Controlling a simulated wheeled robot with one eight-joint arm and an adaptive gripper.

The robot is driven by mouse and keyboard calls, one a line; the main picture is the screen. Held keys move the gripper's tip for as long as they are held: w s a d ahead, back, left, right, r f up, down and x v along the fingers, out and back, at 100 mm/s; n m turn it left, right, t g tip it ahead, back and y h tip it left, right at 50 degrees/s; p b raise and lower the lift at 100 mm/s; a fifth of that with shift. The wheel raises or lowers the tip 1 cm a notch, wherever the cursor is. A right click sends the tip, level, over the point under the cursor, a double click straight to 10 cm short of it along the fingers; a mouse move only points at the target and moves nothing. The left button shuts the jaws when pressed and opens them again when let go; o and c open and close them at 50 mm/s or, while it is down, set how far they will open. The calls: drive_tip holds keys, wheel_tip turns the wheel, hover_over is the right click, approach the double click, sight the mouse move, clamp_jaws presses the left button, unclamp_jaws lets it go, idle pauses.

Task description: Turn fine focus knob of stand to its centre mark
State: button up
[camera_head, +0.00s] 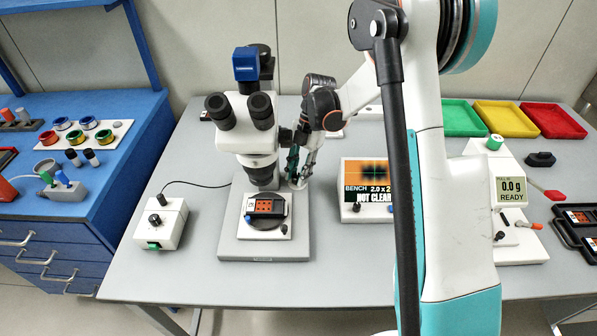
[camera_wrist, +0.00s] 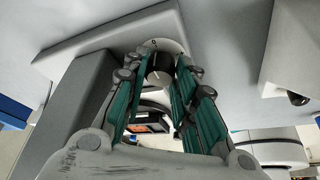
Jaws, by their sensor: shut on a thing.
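The microscope stand (camera_head: 229,225) stands at the middle-left of the table, with the white microscope (camera_head: 243,135) above it. My gripper (camera_head: 297,172) is at the right side of the microscope, by the stand's column. In the wrist view, my gripper's (camera_wrist: 162,66) green-padded fingers are on both sides of the fine focus knob (camera_wrist: 159,77), shut on it. A pale round dial plate with dark marks (camera_wrist: 153,44) shows behind the knob. The fingers hide the knob's sides, and I cannot tell how its pointer sits against the centre mark. The knob is hidden in the head view.
A screen (camera_head: 366,188) right of the stand shows a blurred cross and "NOT CLEAR". A dark carrier (camera_head: 265,208) lies on the stage under the microscope. A control box (camera_head: 160,223) stands at the left. Green (camera_head: 463,116), yellow (camera_head: 505,119) and red trays (camera_head: 553,120) stand at the back right.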

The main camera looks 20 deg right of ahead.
drive_tip(key=o, duration=1.1)
drive_tip(key=shift+c, duration=0.2)
drive_tip(key=v, duration=1.2)
